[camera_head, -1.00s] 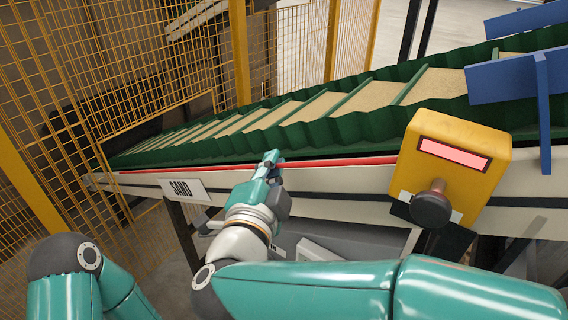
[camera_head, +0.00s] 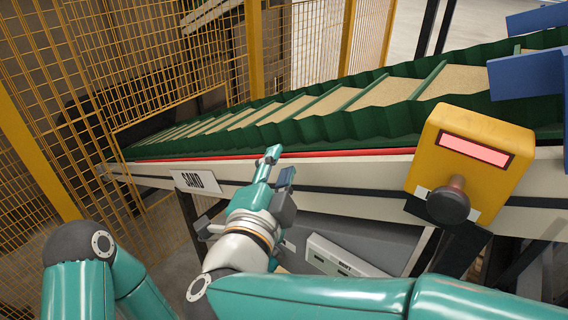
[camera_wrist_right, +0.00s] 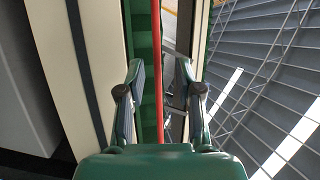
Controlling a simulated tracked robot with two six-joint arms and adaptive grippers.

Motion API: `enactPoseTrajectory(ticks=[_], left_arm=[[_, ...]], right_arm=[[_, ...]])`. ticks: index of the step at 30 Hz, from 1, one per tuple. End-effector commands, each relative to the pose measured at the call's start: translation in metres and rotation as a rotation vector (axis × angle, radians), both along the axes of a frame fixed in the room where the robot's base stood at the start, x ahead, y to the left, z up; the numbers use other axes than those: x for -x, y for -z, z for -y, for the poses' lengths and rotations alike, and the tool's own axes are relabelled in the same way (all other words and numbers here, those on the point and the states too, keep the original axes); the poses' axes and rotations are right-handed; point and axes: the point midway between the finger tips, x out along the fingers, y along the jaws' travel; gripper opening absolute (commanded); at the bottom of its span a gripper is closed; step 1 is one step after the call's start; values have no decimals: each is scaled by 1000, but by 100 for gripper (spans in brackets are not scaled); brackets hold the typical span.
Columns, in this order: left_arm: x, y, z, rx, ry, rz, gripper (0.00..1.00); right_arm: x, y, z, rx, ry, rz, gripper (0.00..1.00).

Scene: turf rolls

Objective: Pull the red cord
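The red cord (camera_head: 330,153) runs straight along the side of the conveyor, just under its green corrugated belt edge. My right gripper (camera_head: 280,166) is at the cord, its upper fingertip overlapping the cord's line in the head view. In the right wrist view the gripper (camera_wrist_right: 160,95) is open, with its two fingers apart. The cord (camera_wrist_right: 156,60) passes lengthwise through the gap between them, touching neither finger visibly. I cannot tell how deep it sits between the fingertips. My left gripper is outside the views; only left arm links show.
A yellow box (camera_head: 478,140) with a red panel and dark knob (camera_head: 448,203) stands right of the gripper. Yellow mesh fencing (camera_head: 140,60) closes off the left. Blue brackets (camera_head: 525,75) stand at upper right.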

Motion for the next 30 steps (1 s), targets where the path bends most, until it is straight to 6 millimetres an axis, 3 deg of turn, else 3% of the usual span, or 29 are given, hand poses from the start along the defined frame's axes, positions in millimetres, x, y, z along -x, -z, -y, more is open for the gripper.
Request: enactPoseTrajectory(ticks=[12, 30], left_arm=[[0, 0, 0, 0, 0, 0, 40], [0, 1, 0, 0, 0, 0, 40]], right_arm=[[58, 1, -13, 1, -3, -2, 35], [62, 2, -13, 1, -1, -2, 35]])
